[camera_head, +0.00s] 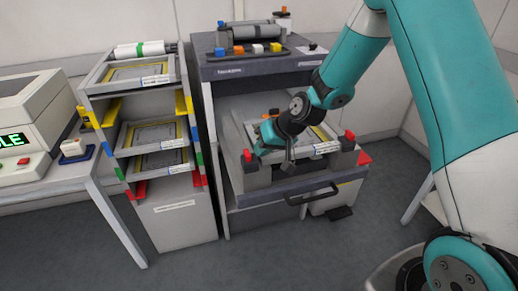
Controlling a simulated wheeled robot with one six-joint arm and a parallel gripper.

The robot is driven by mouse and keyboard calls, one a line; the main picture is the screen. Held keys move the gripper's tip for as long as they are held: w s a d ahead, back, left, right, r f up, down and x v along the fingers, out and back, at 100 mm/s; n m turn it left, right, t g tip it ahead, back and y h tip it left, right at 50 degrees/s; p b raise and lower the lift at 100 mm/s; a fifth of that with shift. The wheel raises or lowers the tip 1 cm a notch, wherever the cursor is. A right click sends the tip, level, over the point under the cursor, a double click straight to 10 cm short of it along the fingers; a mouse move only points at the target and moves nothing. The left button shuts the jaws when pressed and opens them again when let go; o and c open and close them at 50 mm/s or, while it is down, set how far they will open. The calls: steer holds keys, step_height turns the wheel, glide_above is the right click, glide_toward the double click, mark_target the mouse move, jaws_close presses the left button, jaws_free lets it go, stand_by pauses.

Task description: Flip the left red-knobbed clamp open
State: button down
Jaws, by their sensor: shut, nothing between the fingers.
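The left clamp (247,156) shows a red knob on top of a dark grey block, at the front left of the tray (318,149) in the open drawer. The matching right clamp (349,134) stands upright at the tray's front right. My gripper (259,151) is shut and empty, reaching down over the tray's left side. Its tip is just right of the left red knob; I cannot tell whether they touch. My dark wrist hides much of the tray's middle and left.
The drawer front has a black handle (312,195). Left of it stands a rack (178,205) with several framed trays. A machine top (260,70) with coloured blocks lies behind. A desk with a green display (14,140) is at far left.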

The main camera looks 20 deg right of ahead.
steer(key=d+f+b+v, duration=0.1)
steer(key=d+v, duration=0.1)
steer(key=v, duration=0.9)
steer(key=shift+w+r, duration=0.1)
steer(key=shift+r, duration=0.05)
